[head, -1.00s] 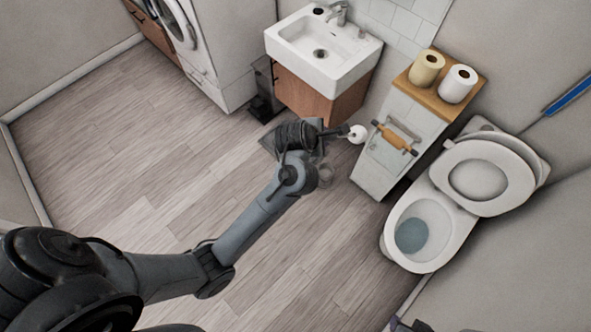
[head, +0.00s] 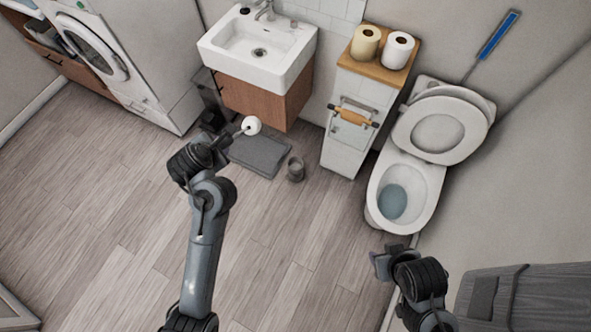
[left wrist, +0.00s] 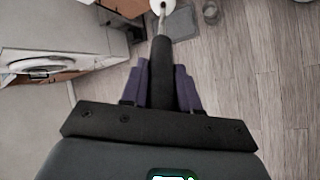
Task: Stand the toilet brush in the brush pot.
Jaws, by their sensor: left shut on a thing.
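The toilet brush has a round white head (head: 251,125) and a dark handle (left wrist: 162,75). My left gripper (head: 213,150) is shut on the handle, and the handle lies between its fingers in the left wrist view. The white head points away from the gripper and shows in front of the sink cabinet in the head view. The brush pot (head: 295,169), a small grey cup, stands on the floor to the right of the brush head, apart from it. My right gripper (head: 381,264) is near the toilet's front; its finger opening is unclear.
A grey mat (head: 259,156) lies left of the pot. The sink cabinet (head: 266,96) is behind it. A narrow white cabinet (head: 343,140) with a towel bar and the toilet (head: 402,190) stand to the right. The wooden floor in front is clear.

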